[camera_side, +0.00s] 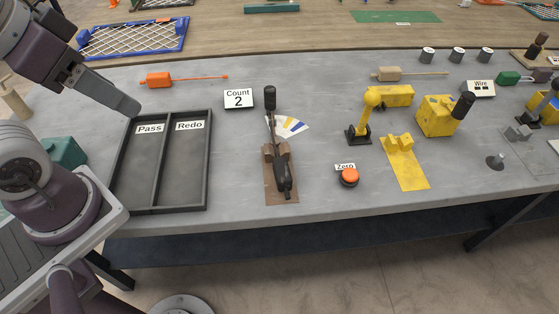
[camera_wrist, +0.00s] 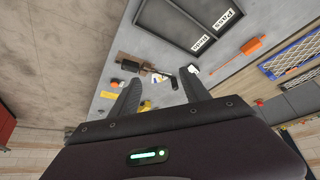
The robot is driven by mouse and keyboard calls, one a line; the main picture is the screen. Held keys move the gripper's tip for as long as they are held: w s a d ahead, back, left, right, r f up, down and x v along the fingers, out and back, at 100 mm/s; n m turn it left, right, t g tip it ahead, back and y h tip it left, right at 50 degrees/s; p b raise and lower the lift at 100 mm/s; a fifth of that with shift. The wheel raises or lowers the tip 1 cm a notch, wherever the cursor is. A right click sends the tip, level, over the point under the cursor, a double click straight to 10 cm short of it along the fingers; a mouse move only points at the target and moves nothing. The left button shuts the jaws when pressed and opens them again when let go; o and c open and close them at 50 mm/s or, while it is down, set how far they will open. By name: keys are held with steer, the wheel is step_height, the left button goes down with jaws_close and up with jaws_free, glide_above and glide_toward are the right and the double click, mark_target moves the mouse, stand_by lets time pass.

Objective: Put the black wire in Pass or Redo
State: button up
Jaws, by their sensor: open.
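A dark two-compartment tray (camera_side: 160,210) lies on the left part of the bench, its left compartment labelled Pass (camera_side: 149,128) and its right one Redo (camera_side: 189,125). Both compartments look empty. I cannot make out a separate black wire. A brown fixture (camera_side: 281,190) with black handle-like parts stands right of the tray. My gripper (camera_side: 136,108) is above the tray's back left corner, and only one finger shows clearly in the side view. In the wrist view its two fingers (camera_wrist: 160,77) are apart with nothing held. The tray (camera_wrist: 218,55) shows there upside down.
An orange-handled tool (camera_side: 160,79) lies behind the tray, left of a Count 2 sign (camera_side: 238,98). An orange Zero button (camera_side: 348,177) and yellow fixtures (camera_side: 405,165) stand further right. A Wire sign (camera_side: 481,88) is at the back right. Bench between tray and fixture is clear.

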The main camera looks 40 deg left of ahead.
steer(key=n+g, duration=0.5)
steer(key=n, duration=0.5)
glide_above(282, 167)
steer(key=f, duration=1.6)
steer(key=shift+a+f, duration=0.25)
steer(key=shift+f, duration=0.05)
steer(key=shift+g, duration=0.3)
steer(key=f, duration=0.8)
steer(key=shift+d, duration=0.25)
jaws_close()
